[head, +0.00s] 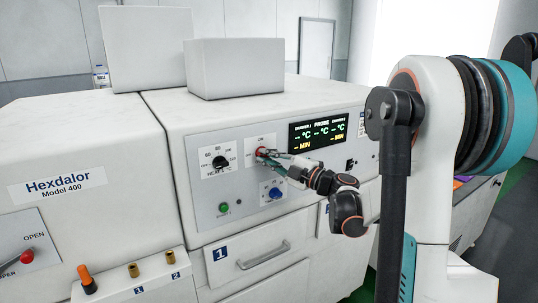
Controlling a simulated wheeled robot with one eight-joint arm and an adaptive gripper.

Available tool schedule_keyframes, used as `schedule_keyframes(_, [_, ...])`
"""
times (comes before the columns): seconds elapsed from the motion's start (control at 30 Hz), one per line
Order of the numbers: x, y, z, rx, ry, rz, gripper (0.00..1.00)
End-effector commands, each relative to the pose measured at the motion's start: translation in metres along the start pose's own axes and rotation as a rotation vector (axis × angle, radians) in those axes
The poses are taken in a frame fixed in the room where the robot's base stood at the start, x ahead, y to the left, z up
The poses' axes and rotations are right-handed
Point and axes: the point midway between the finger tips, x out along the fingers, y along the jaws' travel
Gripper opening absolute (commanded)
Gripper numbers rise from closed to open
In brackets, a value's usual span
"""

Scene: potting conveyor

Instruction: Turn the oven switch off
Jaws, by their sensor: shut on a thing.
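The white machine (190,105) has a grey control panel on its front. A black rotary knob (221,161), labelled with heat settings, sits to the left of the gripper. A blue knob (275,193) is below the gripper, apart from it. No label that reads oven is legible.
A lit display (320,130) is right of the knobs. A green button (223,207) is at the panel's lower left. A drawer handle (264,256) sticks out below. Boxes (236,68) stand on top.

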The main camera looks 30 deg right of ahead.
Motion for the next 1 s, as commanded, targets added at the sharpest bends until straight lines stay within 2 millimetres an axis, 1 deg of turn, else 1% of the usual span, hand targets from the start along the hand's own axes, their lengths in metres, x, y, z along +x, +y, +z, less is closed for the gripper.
schedule_keyframes(0.2, [0.0005, 0.0025, -0.0007, -0.154, 0.000, -0.065, 0.00])
schedule_keyframes(0.4, [0.0004, 0.0021, -0.0009, -0.256, 0.001, -0.107, 0.00])
schedule_keyframes(0.67, [0.0004, 0.0016, -0.0007, -0.321, 0.000, -0.134, 0.00])
schedule_keyframes(1.0, [0.0003, 0.0011, -0.0006, -0.334, 0.000, -0.139, 0.00])
